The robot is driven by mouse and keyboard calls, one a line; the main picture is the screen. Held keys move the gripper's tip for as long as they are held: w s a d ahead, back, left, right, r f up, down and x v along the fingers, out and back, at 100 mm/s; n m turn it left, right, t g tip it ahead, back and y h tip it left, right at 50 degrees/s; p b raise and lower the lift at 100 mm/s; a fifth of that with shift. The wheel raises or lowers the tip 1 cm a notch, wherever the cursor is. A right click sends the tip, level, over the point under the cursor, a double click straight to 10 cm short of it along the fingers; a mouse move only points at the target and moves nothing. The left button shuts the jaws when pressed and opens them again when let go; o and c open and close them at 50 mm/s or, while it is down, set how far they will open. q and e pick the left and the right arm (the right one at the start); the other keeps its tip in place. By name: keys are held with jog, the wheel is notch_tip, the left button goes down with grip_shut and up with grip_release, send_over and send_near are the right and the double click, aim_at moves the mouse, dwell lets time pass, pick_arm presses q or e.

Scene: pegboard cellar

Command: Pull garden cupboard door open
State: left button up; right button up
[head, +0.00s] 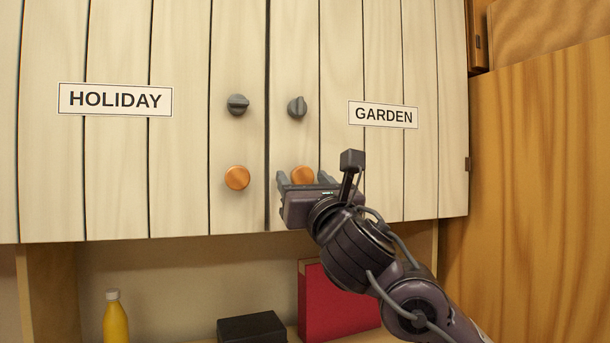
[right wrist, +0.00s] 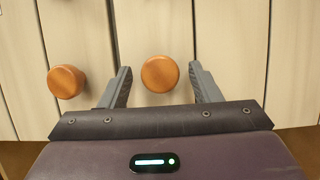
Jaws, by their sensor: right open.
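The garden cupboard door (head: 340,60) is shut and carries a GARDEN label (head: 383,114). Its round orange-brown wooden knob (head: 302,175) is low near the door's left edge, below a grey turn latch (head: 297,107) whose grip looks roughly upright. My right gripper (head: 303,178) is open in front of the knob. In the right wrist view the knob (right wrist: 160,74) shows between the two fingers, with a gap on each side. I cannot tell how far the fingertips are from the door. My left gripper is not in view.
The HOLIDAY door (head: 180,50) on the left is shut, with its own knob (head: 237,177) and grey latch (head: 238,104). Below stand a yellow bottle (head: 116,318), a black box (head: 252,328) and a red binder (head: 335,305). A wooden panel (head: 540,180) stands at right.

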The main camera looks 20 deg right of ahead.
grip_shut()
dwell(0.4)
